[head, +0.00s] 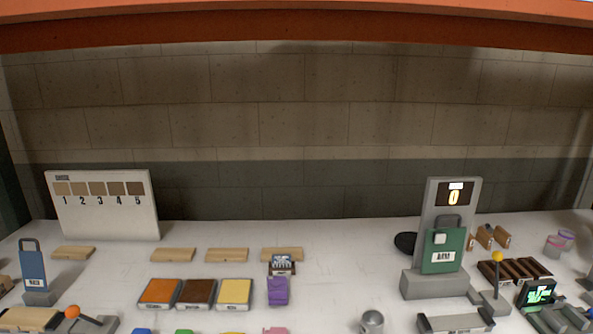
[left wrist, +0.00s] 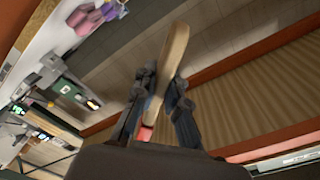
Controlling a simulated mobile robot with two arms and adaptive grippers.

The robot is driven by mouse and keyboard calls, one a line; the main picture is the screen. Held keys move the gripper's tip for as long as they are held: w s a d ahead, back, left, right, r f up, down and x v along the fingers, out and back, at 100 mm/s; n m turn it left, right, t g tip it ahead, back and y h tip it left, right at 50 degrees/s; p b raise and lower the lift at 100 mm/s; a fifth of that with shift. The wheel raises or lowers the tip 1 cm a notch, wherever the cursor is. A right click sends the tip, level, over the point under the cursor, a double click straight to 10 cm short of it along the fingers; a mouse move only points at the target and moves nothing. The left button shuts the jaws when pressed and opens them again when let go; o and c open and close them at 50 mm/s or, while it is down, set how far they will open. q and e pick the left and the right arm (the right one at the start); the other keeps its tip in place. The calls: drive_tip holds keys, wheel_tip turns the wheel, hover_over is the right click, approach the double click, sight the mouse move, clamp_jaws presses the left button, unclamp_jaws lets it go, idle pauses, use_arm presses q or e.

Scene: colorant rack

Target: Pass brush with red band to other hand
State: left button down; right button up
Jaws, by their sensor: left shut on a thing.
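In the left wrist view my left gripper (left wrist: 160,90) is shut on a brush (left wrist: 173,52). The brush has a pale wooden handle that points away from the wrist, between the two dark fingers. A red band (left wrist: 146,132) shows low between the fingers, close to the palm. The bristle end is hidden. Neither gripper shows in the head view, and my right gripper is in no view.
In the head view a pale worktop holds orange (head: 160,293), brown and yellow pads, several wooden blocks (head: 172,254), a numbered swatch board (head: 105,215) and a grey stand with a display (head: 432,215). An orange beam (head: 300,28) crosses the top.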

use_arm(q)
drive_tip(key=shift+m, duration=0.7)
drive_tip(key=m, duration=0.5)
drive_tip(key=shift+m, duration=0.4)
drive_tip(key=m, duration=0.5)
drive_tip(key=shift+m, duration=0.3)
drive_tip(key=m, duration=0.5)
drive_tip(key=shift+m, duration=0.4)
